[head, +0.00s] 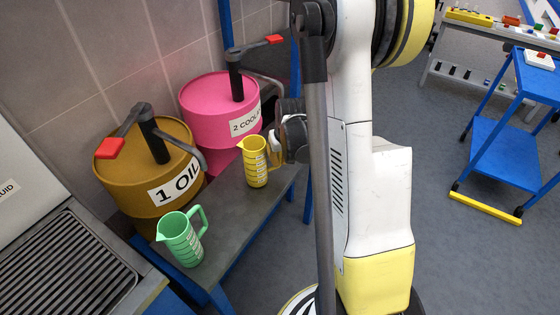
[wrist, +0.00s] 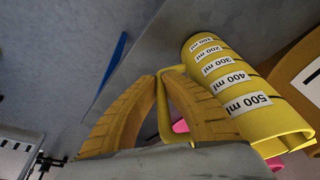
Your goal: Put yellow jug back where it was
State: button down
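The yellow jug (head: 255,162) is upright at the far part of the grey bench (head: 232,205), in front of the pink drum. I cannot tell whether its base touches the bench. My gripper (head: 279,152) is at the jug's right, on its handle side, partly hidden by my arm. In the wrist view, the jug (wrist: 235,85) shows its millilitre labels. The fingers (wrist: 159,78) come together around its handle (wrist: 164,115), with the tips almost meeting.
A green jug (head: 181,238) stands on the bench's near end. Behind are an orange-brown oil drum (head: 155,175) and a pink coolant drum (head: 215,100), both with black, red-ended levers. A blue post (head: 226,22) rises behind the drums. A blue cart (head: 500,150) stands right; open floor lies between.

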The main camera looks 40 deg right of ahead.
jog(key=c, duration=1.6)
grip_release()
jog(key=shift+f, duration=0.1)
jog(key=d+p+v, duration=0.1)
jog(key=p+v, duration=0.4)
jog(key=v, duration=0.7)
jog(key=s+a+r+n+t, duration=0.1)
jog(key=s+a+r, duration=0.2)
jog(key=a+r, duration=0.2)
jog(key=s+a+r+n+t, duration=0.1)
jog(key=s+a+r, duration=0.3)
jog(key=a, duration=0.6)
jog(key=s+a+r+n+t, duration=0.2)
jog(key=s+a+r, duration=0.2)
jog(key=a+r, duration=0.2)
jog(key=shift+a+y, duration=0.4)
jog(key=shift+a, duration=0.4)
